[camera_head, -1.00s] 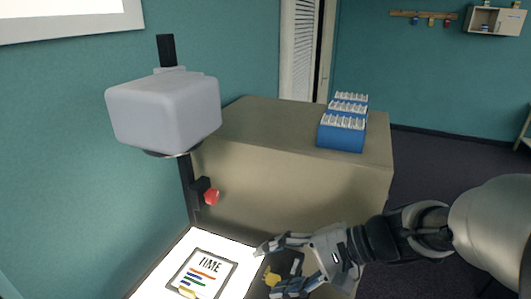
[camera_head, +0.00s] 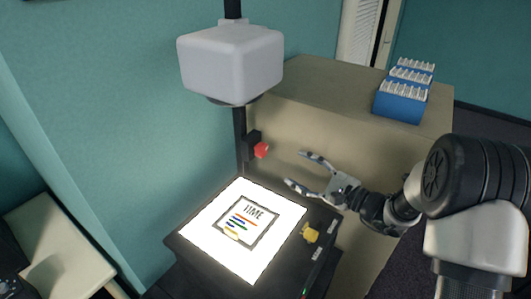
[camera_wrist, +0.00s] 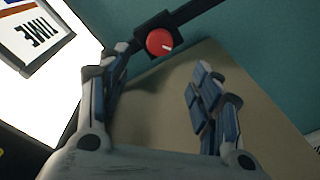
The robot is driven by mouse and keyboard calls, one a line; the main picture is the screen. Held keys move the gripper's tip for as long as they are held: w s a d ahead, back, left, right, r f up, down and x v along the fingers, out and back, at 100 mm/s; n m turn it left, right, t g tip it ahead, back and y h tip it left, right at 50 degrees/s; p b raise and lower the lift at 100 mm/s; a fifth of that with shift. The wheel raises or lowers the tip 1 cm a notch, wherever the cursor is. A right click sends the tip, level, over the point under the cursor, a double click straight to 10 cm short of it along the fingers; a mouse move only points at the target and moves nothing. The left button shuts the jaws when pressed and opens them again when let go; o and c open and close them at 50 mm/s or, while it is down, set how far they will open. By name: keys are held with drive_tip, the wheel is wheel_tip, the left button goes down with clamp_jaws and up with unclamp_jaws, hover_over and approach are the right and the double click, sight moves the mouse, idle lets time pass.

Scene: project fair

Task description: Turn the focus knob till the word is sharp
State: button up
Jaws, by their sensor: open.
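The red focus knob (camera_head: 262,150) sits on a black block on the projector's dark post; in the wrist view the knob (camera_wrist: 160,42) shows a white mark and lies ahead of the fingers. My gripper (camera_head: 297,170) is open and empty, to the right of the knob and a little below it, not touching it. In the wrist view my gripper's fingers (camera_wrist: 158,88) stand wide apart. The grey projector head (camera_head: 230,62) is above. The sheet with the word TIME (camera_head: 245,222) lies on the glowing stage (camera_head: 205,250). The projected word is not in view.
A beige cabinet (camera_head: 300,110) stands behind the projector, with a blue box (camera_head: 400,102) of white slips on top. A pale table (camera_head: 55,250) is at lower left. The post rises close beside the red knob.

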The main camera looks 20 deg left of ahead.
sight(265, 151)
drive_tip(key=x, duration=1.2)
drive_tip(key=shift+w+a+b, duration=0.2)
drive_tip(key=shift+a+b, duration=0.1)
drive_tip(key=shift+a, duration=0.05)
drive_tip(key=shift+c, duration=0.5)
drive_tip(key=c, duration=0.9)
drive_tip(key=shift+c, duration=0.3)
